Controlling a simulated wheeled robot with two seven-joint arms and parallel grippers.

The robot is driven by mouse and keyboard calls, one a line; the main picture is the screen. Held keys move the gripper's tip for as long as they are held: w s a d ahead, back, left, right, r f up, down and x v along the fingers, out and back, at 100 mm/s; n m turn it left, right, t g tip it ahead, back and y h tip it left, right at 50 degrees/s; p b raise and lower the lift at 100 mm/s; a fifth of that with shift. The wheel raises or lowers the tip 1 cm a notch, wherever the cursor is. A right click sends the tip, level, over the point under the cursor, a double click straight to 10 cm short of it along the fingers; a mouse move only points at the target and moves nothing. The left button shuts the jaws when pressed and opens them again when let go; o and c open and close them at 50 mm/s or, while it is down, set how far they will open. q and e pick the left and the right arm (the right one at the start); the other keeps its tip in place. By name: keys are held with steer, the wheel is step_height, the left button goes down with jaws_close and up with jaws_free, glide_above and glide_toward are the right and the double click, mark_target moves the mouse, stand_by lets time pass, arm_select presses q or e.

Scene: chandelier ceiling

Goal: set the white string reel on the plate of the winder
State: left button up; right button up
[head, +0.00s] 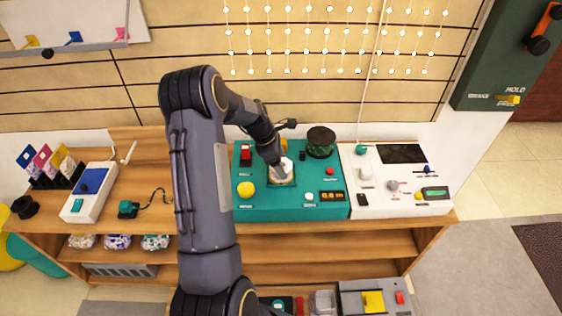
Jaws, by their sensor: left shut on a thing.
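The winder appears to be the teal machine (260,211) on the wooden bench. My left arm reaches over the bench, and my left gripper (281,173) points down at this plate. It is shut on the white string reel (287,164), which shows only in part behind the fingers. The reel is at or just above the plate; I cannot tell whether it touches. My right gripper is not in view.
On the teal machine are a yellow knob (246,189), a red switch (246,153), a dark round drum (321,141) and a small display (331,197). A white panel (398,205) adjoins at right. A white-and-blue device (90,190) stands at left.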

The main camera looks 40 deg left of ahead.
arm_select(q)
steer(key=shift+f, duration=0.15)
steer(key=o, duration=1.1)
steer(key=shift+c, duration=1.4)
steer(key=shift+r+p, duration=3.6)
steer(key=shift+r, duration=0.95)
